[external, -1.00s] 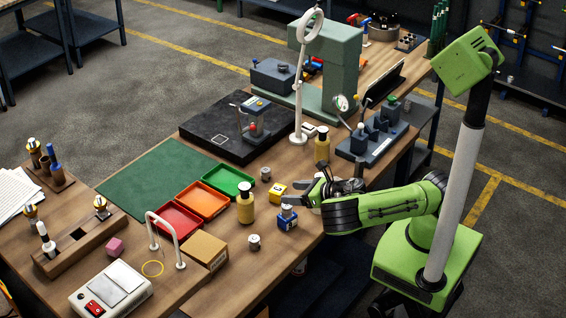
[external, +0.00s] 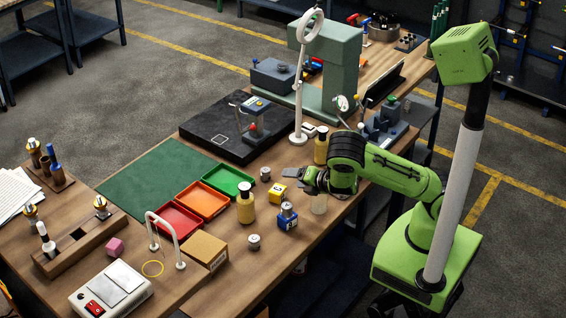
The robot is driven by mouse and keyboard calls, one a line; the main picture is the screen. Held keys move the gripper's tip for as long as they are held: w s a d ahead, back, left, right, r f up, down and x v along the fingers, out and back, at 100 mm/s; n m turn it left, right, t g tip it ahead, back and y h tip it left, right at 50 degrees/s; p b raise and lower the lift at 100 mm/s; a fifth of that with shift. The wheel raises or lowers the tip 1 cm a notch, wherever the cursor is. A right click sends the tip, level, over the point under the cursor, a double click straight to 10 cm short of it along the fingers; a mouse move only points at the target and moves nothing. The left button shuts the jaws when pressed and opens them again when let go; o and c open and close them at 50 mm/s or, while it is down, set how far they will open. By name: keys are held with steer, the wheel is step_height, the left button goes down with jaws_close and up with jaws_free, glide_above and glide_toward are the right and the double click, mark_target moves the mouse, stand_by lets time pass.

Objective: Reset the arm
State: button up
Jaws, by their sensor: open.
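My gripper (external: 314,177) is open above the right edge of the workbench (external: 222,283). Its jaws point left and look empty. My green arm (external: 395,172) bends back from it to my base at the right. A yellow block (external: 277,192) and a blue bottle (external: 288,217) stand to the lower left of the gripper.
An amber bottle (external: 321,147) stands close behind the gripper. A yellow bottle (external: 245,203) and red, orange and green trays lie left. A white lamp (external: 298,100) and a green-grey press (external: 341,65) rise behind. The green mat (external: 155,182) is clear.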

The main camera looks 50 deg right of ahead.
steer(key=s+d+r+m+g, duration=0.1)
steer(key=d+r+m, duration=0.1)
steer(key=m, duration=0.3)
steer(key=s+d+r+m+g, duration=0.1)
steer(key=s+r+m, duration=0.1)
steer(key=m, duration=0.3)
steer(key=s+d+r+m+g+b, duration=0.1)
steer(key=s+d+r+m+g, duration=0.1)
steer(key=r+m, duration=0.2)
steer(key=shift+s+d+r+m+h, duration=0.15)
steer(key=shift+d+m+h, duration=0.25)
steer(key=shift+m, duration=0.4)
steer(key=s+r+m+g+y, duration=0.1)
steer(key=s+r+m, duration=0.3)
steer(key=s, duration=0.7)
steer(key=s+r+m+g+b, duration=0.1)
steer(key=s+r+m, duration=0.3)
steer(key=s, duration=0.8)
steer(key=shift+a+r+g+y, duration=0.2)
steer(key=shift+a+g+y, duration=0.2)
steer(key=shift+g, duration=0.3)
